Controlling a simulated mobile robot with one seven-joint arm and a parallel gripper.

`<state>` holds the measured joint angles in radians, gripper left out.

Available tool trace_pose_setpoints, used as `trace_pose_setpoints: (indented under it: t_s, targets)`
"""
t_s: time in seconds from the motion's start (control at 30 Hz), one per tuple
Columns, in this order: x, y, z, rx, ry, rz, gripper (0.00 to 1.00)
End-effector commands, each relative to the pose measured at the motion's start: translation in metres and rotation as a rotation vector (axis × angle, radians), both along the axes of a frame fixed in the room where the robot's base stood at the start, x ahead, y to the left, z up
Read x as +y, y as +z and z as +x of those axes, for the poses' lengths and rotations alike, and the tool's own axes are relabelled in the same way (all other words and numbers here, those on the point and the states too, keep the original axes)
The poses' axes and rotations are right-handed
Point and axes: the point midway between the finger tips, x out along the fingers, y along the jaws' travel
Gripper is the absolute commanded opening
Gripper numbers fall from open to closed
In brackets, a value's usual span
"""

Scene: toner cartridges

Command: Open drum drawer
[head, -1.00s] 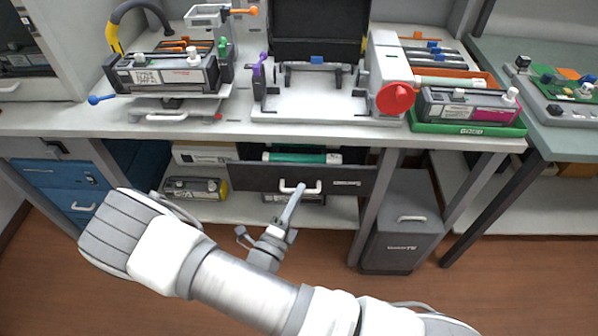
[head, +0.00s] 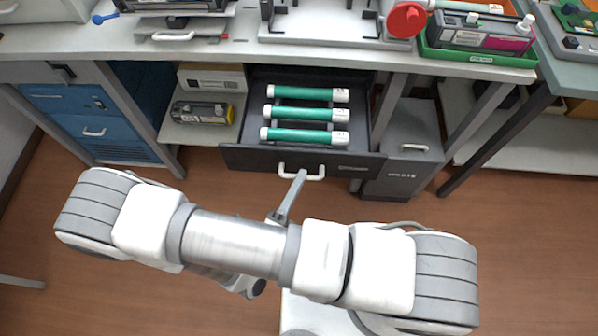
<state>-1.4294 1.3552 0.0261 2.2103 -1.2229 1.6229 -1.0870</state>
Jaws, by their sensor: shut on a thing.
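The drum drawer (head: 355,160) is a dark grey drawer under the workbench, pulled well out toward me. Several green drums with white ends, such as the front green drum (head: 295,136), lie crosswise inside it in a row. The white drawer handle (head: 316,173) sits on its front panel. My gripper (head: 301,175) is shut on the handle; a long grey finger shows reaching up to it. The rest of my gripper is partly hidden behind my arm.
The workbench (head: 230,47) spans above the drawer. A yellow-ended cartridge (head: 202,112) and a white box (head: 211,77) sit on the shelf to the left. Blue cabinets (head: 75,124) stand further left, a grey waste bin (head: 396,178) to the right. The brown floor (head: 530,250) is clear.

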Motion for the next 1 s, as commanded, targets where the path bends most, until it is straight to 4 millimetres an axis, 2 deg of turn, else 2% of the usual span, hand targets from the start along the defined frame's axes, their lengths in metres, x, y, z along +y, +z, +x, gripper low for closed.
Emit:
trace_pose_setpoints:
  t_s: [0.33, 0.37, 0.5, 0.83, 1.0]
  targets:
    - [0.001, 0.000, -0.001, -0.001, 0.001, 0.002, 0.00]
    - [0.001, 0.000, -0.001, -0.001, 0.001, 0.002, 0.20]
    - [0.001, 0.000, 0.000, 0.000, 0.001, 0.001, 0.45]
    - [0.001, 0.000, -0.002, 0.000, 0.001, 0.001, 0.45]
    - [0.010, -0.004, -0.020, 0.000, 0.003, 0.002, 0.45]
